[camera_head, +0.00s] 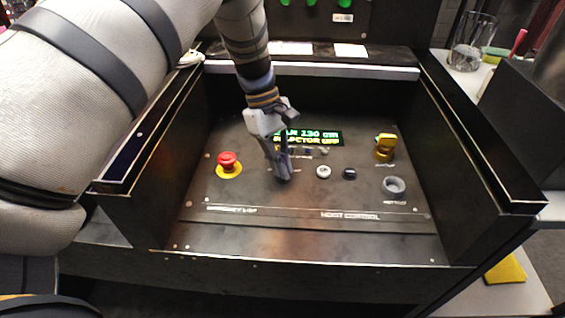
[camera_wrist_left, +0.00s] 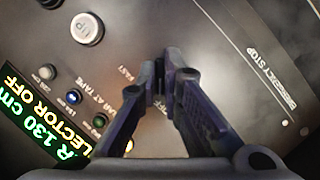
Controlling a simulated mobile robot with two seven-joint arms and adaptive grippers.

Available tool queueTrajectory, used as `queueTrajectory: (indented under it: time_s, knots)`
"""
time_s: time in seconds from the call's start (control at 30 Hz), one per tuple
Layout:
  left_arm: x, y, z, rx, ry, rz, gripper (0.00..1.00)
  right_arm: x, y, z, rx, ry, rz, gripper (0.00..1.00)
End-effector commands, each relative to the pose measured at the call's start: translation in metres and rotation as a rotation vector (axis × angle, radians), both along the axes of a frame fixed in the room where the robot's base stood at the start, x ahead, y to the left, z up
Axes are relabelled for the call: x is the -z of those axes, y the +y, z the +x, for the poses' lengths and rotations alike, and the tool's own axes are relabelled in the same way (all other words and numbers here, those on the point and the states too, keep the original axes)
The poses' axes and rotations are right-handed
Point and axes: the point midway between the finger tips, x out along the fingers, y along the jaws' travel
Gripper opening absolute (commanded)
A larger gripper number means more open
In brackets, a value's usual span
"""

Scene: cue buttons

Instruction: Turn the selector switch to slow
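The control panel (camera_head: 300,200) has a lit display (camera_head: 310,137) whose lower line reads "SELECTOR OFF". My left gripper (camera_head: 283,176) points down at the panel, left of the white button. In the left wrist view its two fingertips (camera_wrist_left: 162,72) are close together, with a small dark part between them, which looks like the handle of the selector switch (camera_wrist_left: 160,80). The fingers hide most of the switch and its pointing direction. The labels "FAST" and "OFF" show beside the fingers. My right gripper is not in view.
A red emergency stop (camera_head: 228,161) on a yellow base is left of the gripper. A white button (camera_head: 323,171), a dark button (camera_head: 349,173), a grey round control (camera_head: 394,186) and a yellow control (camera_head: 385,147) are to the right. Raised dark side walls flank the panel.

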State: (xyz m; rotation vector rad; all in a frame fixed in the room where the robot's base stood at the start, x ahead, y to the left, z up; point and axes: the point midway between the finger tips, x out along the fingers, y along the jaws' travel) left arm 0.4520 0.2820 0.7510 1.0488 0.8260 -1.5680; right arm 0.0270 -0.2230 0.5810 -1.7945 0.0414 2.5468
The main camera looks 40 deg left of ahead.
Motion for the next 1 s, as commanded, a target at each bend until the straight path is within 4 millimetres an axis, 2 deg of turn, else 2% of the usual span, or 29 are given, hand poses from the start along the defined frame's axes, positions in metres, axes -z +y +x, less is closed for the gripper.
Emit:
queueTrajectory:
  time_s: [0.27,0.47,1.0]
  knots:
    - [-0.0002,0.0002,0.0004,0.007,-0.001,0.000,0.00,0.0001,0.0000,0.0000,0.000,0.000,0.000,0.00]
    - [-0.0001,0.0001,0.0011,0.074,-0.001,0.000,0.00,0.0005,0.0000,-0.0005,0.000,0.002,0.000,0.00]
    - [0.0010,-0.0006,0.0022,0.504,0.000,0.000,0.00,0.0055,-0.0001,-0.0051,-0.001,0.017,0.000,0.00]
